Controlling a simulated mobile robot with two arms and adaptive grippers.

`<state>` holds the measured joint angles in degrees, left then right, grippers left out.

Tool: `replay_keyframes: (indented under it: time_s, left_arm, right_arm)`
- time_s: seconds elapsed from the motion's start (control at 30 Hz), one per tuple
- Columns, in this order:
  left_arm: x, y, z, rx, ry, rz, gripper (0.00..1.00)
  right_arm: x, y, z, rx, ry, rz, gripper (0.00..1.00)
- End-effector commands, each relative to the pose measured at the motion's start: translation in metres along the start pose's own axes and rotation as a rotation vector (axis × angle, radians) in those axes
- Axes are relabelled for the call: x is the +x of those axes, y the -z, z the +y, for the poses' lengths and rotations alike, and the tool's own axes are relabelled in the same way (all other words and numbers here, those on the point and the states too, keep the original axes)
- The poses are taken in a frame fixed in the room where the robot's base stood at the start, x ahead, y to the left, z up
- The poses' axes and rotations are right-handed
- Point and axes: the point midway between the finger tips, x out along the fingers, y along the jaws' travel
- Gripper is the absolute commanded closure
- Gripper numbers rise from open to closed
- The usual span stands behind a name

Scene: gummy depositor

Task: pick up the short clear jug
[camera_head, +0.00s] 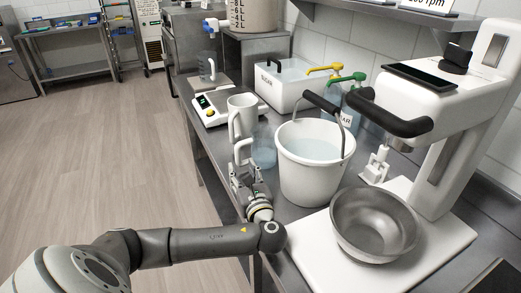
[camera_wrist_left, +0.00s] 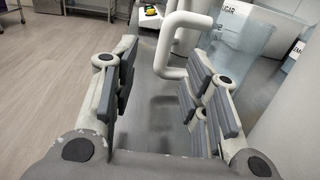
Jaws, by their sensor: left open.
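A short clear jug (camera_head: 264,153) with a bluish transparent body and a white handle (camera_head: 241,152) stands on the steel bench, left of the white bucket. In the left wrist view its handle (camera_wrist_left: 168,66) shows just beyond the fingers, roughly between them, and its clear body (camera_wrist_left: 248,52) is to the right. My left gripper (camera_head: 243,176) is open and empty, on the near side of the handle. In the left wrist view its fingers (camera_wrist_left: 162,78) stand apart; I cannot tell whether they touch the handle. My right gripper is out of view.
A white jug (camera_head: 243,108) stands just behind the clear jug. A white bucket (camera_head: 316,180) with a dark grip is close on the right. A scale (camera_head: 211,108), a sugar bin (camera_head: 283,88) and a steel bowl (camera_head: 373,225) share the bench. Open floor lies left.

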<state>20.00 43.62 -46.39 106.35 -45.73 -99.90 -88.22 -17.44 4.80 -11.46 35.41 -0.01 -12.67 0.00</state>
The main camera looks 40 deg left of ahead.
Motion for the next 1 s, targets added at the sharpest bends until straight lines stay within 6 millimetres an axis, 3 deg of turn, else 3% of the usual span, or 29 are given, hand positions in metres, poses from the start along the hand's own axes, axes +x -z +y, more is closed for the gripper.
replay_keyframes:
  time_s: [0.17, 0.53, 0.87, 1.0]
  left_arm:
    - [0.018, 0.000, 0.000, -0.001, 0.000, 0.001, 0.58]
    - [0.064, -0.001, -0.005, 0.000, -0.002, -0.001, 0.58]
    - [0.071, 0.002, -0.005, -0.002, 0.000, 0.003, 0.58]
    - [0.071, 0.001, -0.005, -0.001, 0.000, 0.002, 0.76]
  right_arm:
    - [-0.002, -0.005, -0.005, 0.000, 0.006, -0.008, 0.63]
    - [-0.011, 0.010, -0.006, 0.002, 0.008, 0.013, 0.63]
    - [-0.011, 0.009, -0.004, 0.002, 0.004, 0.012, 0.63]
    - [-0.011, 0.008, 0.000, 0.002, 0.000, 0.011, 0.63]
